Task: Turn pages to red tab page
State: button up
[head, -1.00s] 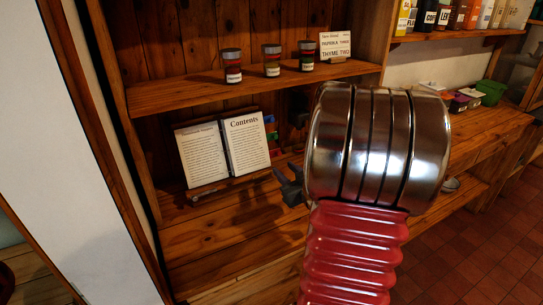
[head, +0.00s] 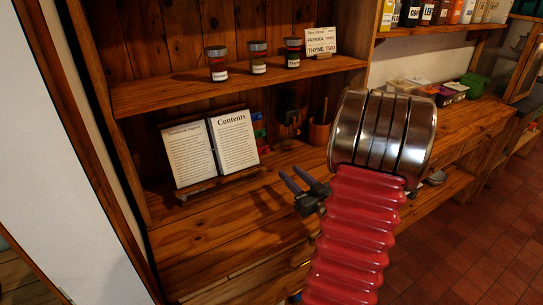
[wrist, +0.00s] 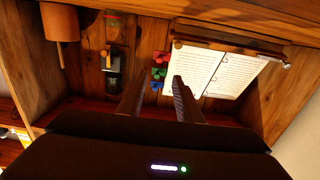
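An open book (head: 211,148) leans on a low wooden stand on the shelf's counter, its right page headed "Contents". Red (head: 257,116), green and blue tabs stick out past its right edge. In the wrist view the book (wrist: 215,72) appears upside down, with the red tab (wrist: 157,86), green tab (wrist: 159,72) and blue tab (wrist: 163,58) at its left edge. My gripper (head: 298,177) is open and empty, right of the book and apart from it. In the wrist view my gripper (wrist: 158,78) has its two fingers spread, one overlapping the page edge.
Three spice jars (head: 257,58) and a lettered card (head: 321,41) stand on the shelf above. A brown pot (head: 319,131) with a utensil stands right of the book. A dark object (head: 289,107) is on the back wall. The counter before the book is clear.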

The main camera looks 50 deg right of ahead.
aim_at(268, 152)
jog(key=x, duration=1.3)
jog(key=shift+c, duration=0.4)
grip_shut()
